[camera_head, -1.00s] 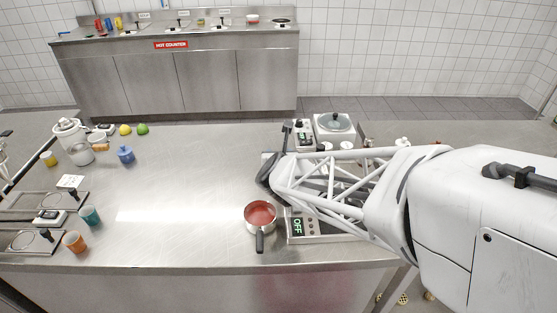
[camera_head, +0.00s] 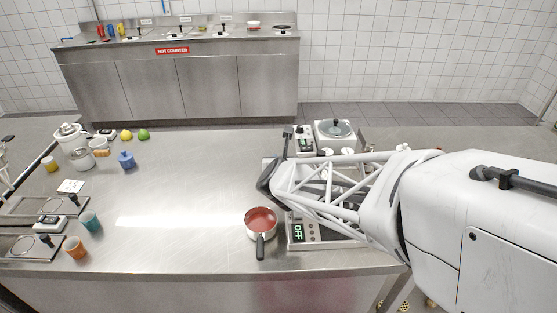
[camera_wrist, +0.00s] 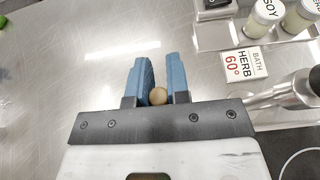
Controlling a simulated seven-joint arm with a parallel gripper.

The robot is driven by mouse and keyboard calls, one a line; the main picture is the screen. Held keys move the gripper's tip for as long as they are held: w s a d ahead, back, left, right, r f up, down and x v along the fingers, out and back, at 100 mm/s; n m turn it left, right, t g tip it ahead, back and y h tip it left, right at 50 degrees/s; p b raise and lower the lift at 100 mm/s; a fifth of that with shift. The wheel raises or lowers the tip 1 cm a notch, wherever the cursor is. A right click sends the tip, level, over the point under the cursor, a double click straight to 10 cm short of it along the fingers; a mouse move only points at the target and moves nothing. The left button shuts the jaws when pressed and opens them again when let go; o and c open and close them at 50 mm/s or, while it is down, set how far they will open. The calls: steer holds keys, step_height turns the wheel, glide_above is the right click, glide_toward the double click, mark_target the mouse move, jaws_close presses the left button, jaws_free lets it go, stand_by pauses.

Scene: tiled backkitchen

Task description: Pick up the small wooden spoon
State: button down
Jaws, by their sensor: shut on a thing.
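In the wrist view my gripper (camera_wrist: 159,75) has two blue fingers with a small gap between them. A round tan wooden end (camera_wrist: 158,96), which looks like part of the small wooden spoon, sits between the fingers near their base, and they are shut on it. The rest of the spoon is hidden or seen end-on. In the head view my white arm reaches in from the right over the counter; the fingers and the spoon cannot be made out there.
A saucepan (camera_head: 261,222) with a red inside stands on the counter beside an OFF unit (camera_head: 305,232). A lidded white appliance (camera_head: 335,132) stands behind my arm. Jars (camera_wrist: 268,18) and a HERB BATH sign (camera_wrist: 244,66) are at right in the wrist view. The counter's middle is clear.

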stand_by(0.3)
step_height(320, 180, up, 10)
stand_by(0.7)
